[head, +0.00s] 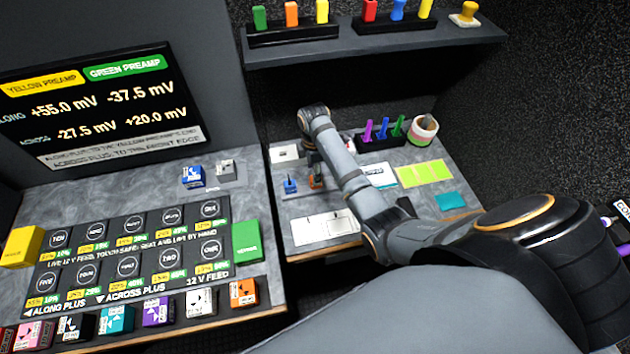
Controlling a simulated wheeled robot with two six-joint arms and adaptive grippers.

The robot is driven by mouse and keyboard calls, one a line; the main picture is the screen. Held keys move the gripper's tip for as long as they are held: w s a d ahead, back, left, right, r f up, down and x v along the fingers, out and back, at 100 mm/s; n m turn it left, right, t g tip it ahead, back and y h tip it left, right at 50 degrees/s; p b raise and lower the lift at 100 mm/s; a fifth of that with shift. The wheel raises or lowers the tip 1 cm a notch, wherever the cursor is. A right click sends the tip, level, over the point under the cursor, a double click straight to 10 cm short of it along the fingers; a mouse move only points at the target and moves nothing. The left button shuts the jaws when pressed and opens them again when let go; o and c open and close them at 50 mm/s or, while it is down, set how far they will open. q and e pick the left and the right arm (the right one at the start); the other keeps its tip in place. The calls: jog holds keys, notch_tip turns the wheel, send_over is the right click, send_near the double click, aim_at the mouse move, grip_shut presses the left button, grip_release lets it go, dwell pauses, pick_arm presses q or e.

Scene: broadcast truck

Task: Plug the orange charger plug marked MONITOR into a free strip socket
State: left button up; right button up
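A small orange plug (317,182) shows on the middle desk, directly under my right gripper (314,168). Any marking on it is too small to read. My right arm comes in from the lower right and bends over the desk, with the gripper pointing down. The fingers are small, dark and partly hidden by the wrist, so I cannot tell whether they hold the orange plug. A grey strip (298,207) lies below them, with a blue plug (290,186) to the left of the orange one. Free sockets cannot be made out. My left gripper is out of view.
A white plate (324,228) lies in front of the strip. A pen rack (376,143), a tape roll (423,130) and yellow notes (425,172) are to the right. The left bench has a dial panel (125,242) and coloured blocks, including an orange one (243,292). A shelf (370,45) hangs above.

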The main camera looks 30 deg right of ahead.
jog(key=shift+s+d+f+p, duration=0.15)
jog(key=shift+f+p, duration=0.1)
jog(key=shift+f, duration=0.35)
jog(key=shift+s+d+f+p, duration=0.1)
jog(key=shift+f+p, duration=0.15)
jog(key=shift+f, duration=0.3)
notch_tip(320, 180, down, 2)
jog(key=shift+w+f, duration=0.1)
jog(key=shift+f, duration=0.15)
jog(key=c, duration=0.8)
jog(key=shift+c, duration=1.2)
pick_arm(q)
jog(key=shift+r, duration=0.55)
pick_arm(e)
grip_shut()
